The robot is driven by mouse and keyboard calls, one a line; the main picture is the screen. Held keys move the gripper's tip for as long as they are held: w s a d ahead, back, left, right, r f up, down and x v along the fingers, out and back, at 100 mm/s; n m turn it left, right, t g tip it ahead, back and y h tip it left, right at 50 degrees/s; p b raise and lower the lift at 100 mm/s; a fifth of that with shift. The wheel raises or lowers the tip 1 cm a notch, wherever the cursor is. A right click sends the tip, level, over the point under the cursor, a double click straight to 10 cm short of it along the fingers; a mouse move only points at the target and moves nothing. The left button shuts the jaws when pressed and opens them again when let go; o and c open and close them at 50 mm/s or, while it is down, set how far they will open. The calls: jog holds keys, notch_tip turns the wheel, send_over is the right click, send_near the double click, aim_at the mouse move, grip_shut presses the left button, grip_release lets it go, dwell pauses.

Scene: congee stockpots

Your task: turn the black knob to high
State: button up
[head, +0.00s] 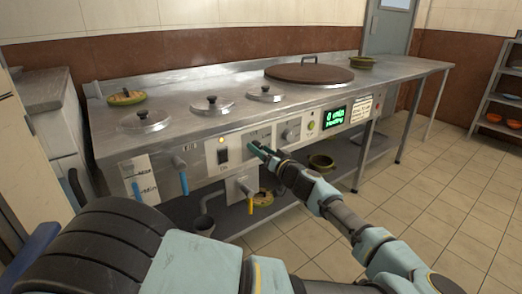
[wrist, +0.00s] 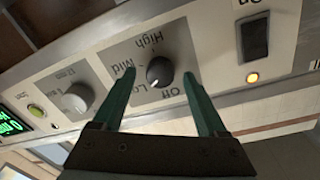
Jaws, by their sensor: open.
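The black knob (wrist: 160,71) sits on a light label plate (wrist: 172,52) marked Off, Low, Mid and High, which appears upside down in the wrist view. A small white mark on the knob seems to face the Off and Low side. My gripper (wrist: 160,77) is open, with one green finger on each side of the knob and visible gaps between. I cannot tell how near the fingertips are to the panel. In the head view my gripper (head: 259,150) is at the panel front and hides the knob.
A black switch (wrist: 253,36) and a lit amber lamp (wrist: 252,78) are beside the plate. A grey knob (wrist: 76,98), a green button (head: 310,126) and a green display (head: 335,117) are on the other side. Blue-handled taps (head: 180,174) stick out below the steel counter (head: 205,78).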

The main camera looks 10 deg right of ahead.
jog(key=shift+w, duration=0.1)
jog(key=shift+c, duration=0.3)
grip_shut()
dwell(0.4)
